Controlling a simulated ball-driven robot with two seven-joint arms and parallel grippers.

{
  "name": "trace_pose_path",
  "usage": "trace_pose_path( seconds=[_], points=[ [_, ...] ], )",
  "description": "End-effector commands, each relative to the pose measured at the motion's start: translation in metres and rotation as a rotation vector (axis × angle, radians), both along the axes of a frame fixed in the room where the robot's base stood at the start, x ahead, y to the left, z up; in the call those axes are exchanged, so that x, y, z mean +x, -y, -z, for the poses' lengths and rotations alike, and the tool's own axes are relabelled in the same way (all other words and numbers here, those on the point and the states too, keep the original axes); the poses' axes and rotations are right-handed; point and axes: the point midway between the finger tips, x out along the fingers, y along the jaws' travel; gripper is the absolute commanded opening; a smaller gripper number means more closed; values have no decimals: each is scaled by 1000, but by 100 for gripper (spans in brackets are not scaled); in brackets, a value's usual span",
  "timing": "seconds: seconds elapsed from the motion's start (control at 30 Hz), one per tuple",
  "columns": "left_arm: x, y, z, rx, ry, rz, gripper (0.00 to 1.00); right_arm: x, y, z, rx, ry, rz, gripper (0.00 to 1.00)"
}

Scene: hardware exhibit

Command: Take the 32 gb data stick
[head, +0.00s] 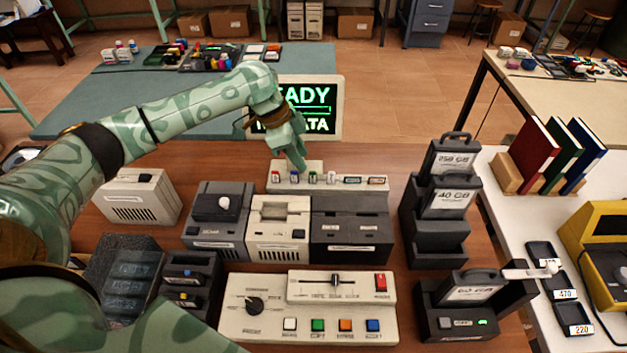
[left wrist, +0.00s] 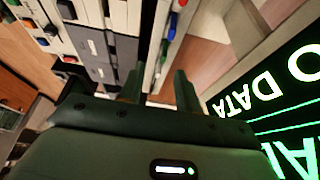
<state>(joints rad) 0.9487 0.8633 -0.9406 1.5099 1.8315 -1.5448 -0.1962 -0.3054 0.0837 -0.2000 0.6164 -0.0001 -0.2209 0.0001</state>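A pale rack (head: 327,186) at the back of the wooden table holds a row of small sticks with coloured ends, including a red one (head: 275,177), a blue one (head: 294,177) and a green one (head: 313,177). I cannot read which is the 32 gb stick. My left gripper (head: 298,163) is over the left part of this rack, in front of the screen. A blue-ended stick (left wrist: 172,27) shows beyond the fingers. My right gripper is not in view.
A lit screen (head: 309,108) stands close behind my left gripper. Dark and cream device boxes (head: 280,228) stand in front of the rack. A control panel (head: 307,306) is at the front. A dark stepped stand (head: 436,238) with labelled cartridges is at the right.

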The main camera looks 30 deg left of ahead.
Motion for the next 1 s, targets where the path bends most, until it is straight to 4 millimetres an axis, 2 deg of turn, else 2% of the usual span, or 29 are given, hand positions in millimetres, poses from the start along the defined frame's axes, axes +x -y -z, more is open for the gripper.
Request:
trace_pose_path(
  seconds=[0.03, 0.27, 0.5, 0.73, 0.77, 0.87, 0.9, 1.0],
  points=[
    [1, 2, 7, 0, -1, 0, 34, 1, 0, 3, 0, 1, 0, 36],
    [6, 7, 21, -2, -1, -1, 34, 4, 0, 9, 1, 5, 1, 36],
    [17, 18, 57, 1, -2, -1, 34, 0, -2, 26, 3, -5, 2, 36],
    [18, 19, 59, 1, 0, 0, 34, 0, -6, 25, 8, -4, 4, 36],
    [18, 19, 58, 1, 0, 0, 31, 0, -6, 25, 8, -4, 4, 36],
    [18, 19, 58, 1, 0, 0, 3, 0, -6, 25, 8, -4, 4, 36],
    [18, 19, 58, 1, 0, 0, 0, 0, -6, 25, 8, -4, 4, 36],
    [18, 19, 58, 1, 0, 0, 0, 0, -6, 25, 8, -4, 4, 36]
  ],
)
